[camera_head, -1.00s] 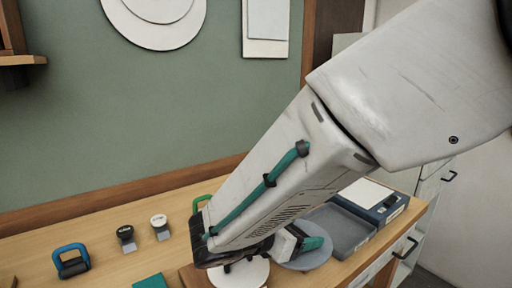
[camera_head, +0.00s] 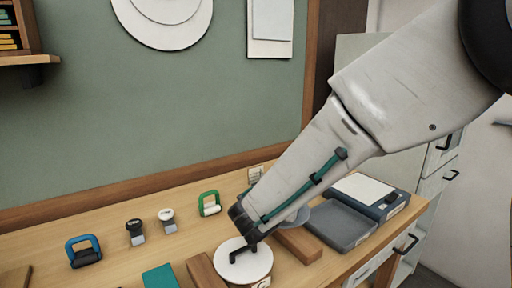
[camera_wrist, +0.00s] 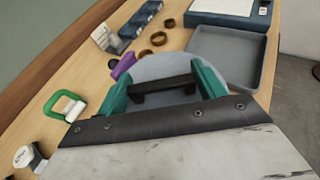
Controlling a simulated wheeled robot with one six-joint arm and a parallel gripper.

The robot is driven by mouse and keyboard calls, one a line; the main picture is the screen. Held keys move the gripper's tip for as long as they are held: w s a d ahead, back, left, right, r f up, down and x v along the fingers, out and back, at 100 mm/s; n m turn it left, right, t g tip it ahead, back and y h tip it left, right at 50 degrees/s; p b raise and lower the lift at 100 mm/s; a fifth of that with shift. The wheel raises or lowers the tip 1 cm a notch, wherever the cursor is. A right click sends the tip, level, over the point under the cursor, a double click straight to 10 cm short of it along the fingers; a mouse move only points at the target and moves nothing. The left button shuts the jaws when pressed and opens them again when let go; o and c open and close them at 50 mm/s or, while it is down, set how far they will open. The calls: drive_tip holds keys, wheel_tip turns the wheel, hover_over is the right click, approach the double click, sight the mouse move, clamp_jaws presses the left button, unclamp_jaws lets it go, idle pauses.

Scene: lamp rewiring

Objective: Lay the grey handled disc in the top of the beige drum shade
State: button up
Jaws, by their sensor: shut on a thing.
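The grey disc (camera_wrist: 165,68) fills the middle of the wrist view, with a black handle (camera_wrist: 163,89) across it. My gripper (camera_wrist: 162,86) is shut on that handle, one teal finger at each end. In the head view only the disc's edge (camera_head: 298,215) shows behind my arm, which hides my fingers. I cannot make out the beige drum shade in either view.
A white disc with a dark handle (camera_head: 252,270) sits close below my arm, near wooden blocks (camera_head: 298,245). A grey tray (camera_head: 345,226) is at the right. A green-handled item (camera_head: 209,203) and a blue-handled item (camera_head: 84,252) stand on the bench.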

drive_tip(key=shift+n+t+y, duration=0.3)
drive_tip(key=shift+n+y, duration=0.4)
drive_tip(key=shift+y, duration=0.1)
drive_tip(key=w+d+f, duration=0.1)
drive_tip(key=w, duration=0.1)
drive_tip(key=w+d+f, duration=0.1)
drive_tip(key=w+d, duration=0.1)
drive_tip(key=shift+d+f, duration=0.2)
drive_tip(key=shift+d, duration=0.1)
drive_tip(key=shift+h, duration=0.3)
drive_tip(key=w+d+f, duration=0.1)
drive_tip(key=d, duration=0.4)
drive_tip(key=w+d+f, duration=0.1)
drive_tip(key=d+f, duration=0.1)
drive_tip(key=d, duration=0.3)
drive_tip(key=w+d+f, duration=0.1)
drive_tip(key=d+f, duration=0.1)
drive_tip(key=d, duration=0.4)
drive_tip(key=shift+w, duration=0.1)
